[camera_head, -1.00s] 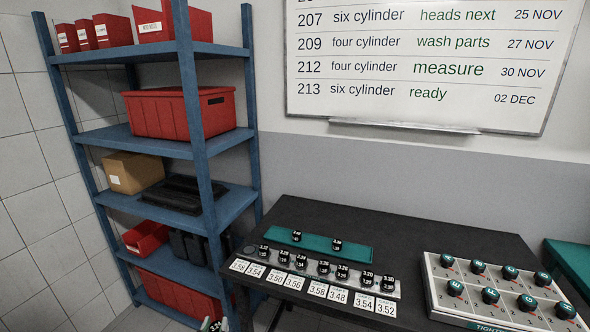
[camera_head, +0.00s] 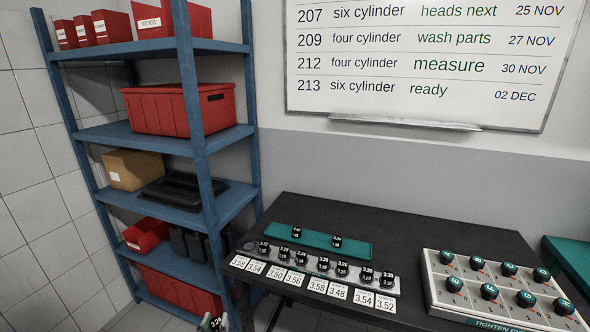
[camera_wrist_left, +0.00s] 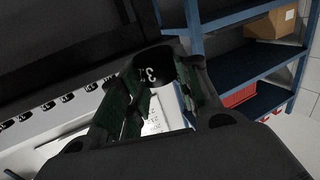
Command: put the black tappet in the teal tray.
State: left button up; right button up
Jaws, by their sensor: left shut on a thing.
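My left gripper (camera_head: 213,322) shows only at the bottom edge of the head view, left of the bench. It is shut on a black tappet (camera_wrist_left: 155,72), which has white figures on its top and sits between the fingers in the left wrist view. The teal tray (camera_head: 318,243) lies on the dark bench, up and to the right of the gripper, clear of it. Two black tappets (camera_head: 337,240) stand in the tray. My right gripper is not in view.
A grey rack (camera_head: 392,284) with several black tappets and white number cards runs along the bench front; its left-end place (camera_head: 249,246) looks empty. A box of teal-topped knobs (camera_head: 440,299) stands to the right. A blue shelf unit (camera_head: 205,140) rises at the left.

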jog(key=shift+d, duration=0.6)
